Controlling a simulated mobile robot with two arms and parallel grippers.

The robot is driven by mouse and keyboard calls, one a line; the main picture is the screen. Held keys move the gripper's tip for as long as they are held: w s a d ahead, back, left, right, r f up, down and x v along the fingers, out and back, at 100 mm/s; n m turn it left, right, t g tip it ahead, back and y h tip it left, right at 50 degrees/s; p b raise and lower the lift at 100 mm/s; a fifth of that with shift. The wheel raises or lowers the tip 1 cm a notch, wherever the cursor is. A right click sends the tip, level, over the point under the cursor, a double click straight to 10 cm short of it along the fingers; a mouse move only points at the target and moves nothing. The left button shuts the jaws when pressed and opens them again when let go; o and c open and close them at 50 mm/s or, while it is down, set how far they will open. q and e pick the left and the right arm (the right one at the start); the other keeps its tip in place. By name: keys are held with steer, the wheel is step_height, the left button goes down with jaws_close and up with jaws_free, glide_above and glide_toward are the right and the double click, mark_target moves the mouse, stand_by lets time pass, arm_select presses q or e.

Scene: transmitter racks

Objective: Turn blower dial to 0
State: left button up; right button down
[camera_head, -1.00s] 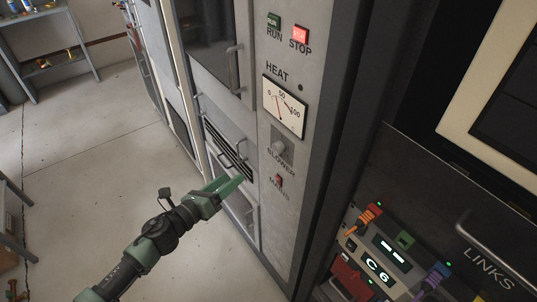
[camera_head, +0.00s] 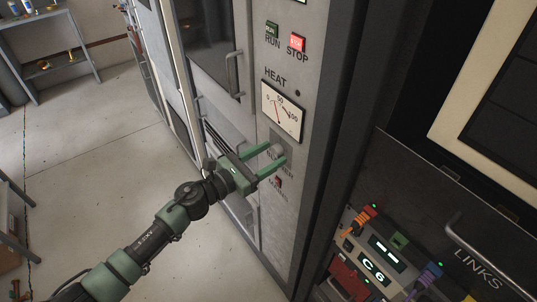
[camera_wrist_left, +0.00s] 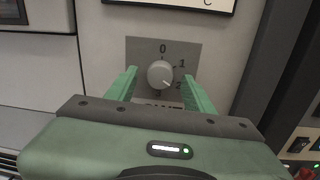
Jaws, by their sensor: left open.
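The blower dial (camera_wrist_left: 161,74) is a round grey knob on a darker grey plate marked 0, 1 and 2. In the head view the dial (camera_head: 277,150) sits below the heat meter. My left gripper (camera_head: 277,152) is open in front of the panel, its green fingers on either side of the dial. In the left wrist view the fingers (camera_wrist_left: 160,88) flank the knob with gaps on both sides; contact does not show. The BLOWER label is partly hidden. My right gripper is not in view.
Above the dial are the heat meter (camera_head: 282,108), a green RUN button (camera_head: 271,30) and a lit red STOP button (camera_head: 297,42). A small red MAINS switch (camera_head: 278,183) is below. A door handle (camera_head: 234,75) stands out at left. Links gear (camera_head: 385,255) is at lower right.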

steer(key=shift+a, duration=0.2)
arm_select(q)
steer(key=shift+c, duration=1)
jaws_close()
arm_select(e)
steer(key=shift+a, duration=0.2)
